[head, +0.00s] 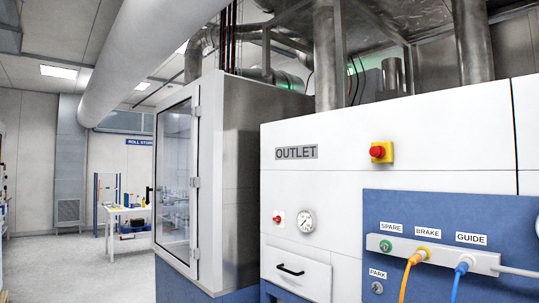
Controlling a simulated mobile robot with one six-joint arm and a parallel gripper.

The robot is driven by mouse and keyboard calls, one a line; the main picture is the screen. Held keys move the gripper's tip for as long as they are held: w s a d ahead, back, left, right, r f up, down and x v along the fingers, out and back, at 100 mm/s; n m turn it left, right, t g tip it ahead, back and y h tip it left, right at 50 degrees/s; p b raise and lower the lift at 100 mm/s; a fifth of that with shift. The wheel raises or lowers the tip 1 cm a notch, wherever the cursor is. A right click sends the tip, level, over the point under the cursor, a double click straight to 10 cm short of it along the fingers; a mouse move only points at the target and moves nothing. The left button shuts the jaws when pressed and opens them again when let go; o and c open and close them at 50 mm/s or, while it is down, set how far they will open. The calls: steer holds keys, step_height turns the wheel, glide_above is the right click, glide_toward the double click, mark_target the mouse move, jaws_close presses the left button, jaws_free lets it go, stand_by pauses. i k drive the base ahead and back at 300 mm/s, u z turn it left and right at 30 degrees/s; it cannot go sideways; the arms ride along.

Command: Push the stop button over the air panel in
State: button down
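The stop button (377,152) is a red mushroom head on a yellow square plate. It sits on the white machine front, to the right of the OUTLET label, and its head appears to stand out from the plate. Below it is the blue air panel (450,210) with a pale manifold bar (436,255). The bar has ports labelled SPARE, BRAKE and GUIDE. An orange hose (408,277) is on BRAKE and a blue hose (458,281) is on GUIDE. SPARE has a green fitting (385,246) and no hose. My gripper is not in view.
A smaller red knob (277,218) and a round gauge (305,221) sit lower left, above a drawer (297,276) with a black handle. A glass-doored cabinet (176,190) stands left of them. Open floor (80,270) and a white table (124,212) lie farther left.

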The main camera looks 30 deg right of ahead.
mark_target(375, 152)
steer(key=z, duration=0.75)
steer(key=i, duration=1.1)
steer(key=z, duration=0.9)
steer(key=k, duration=0.75)
steer(key=z, duration=0.1)
steer(key=i, duration=0.85)
steer(key=u, duration=0.1)
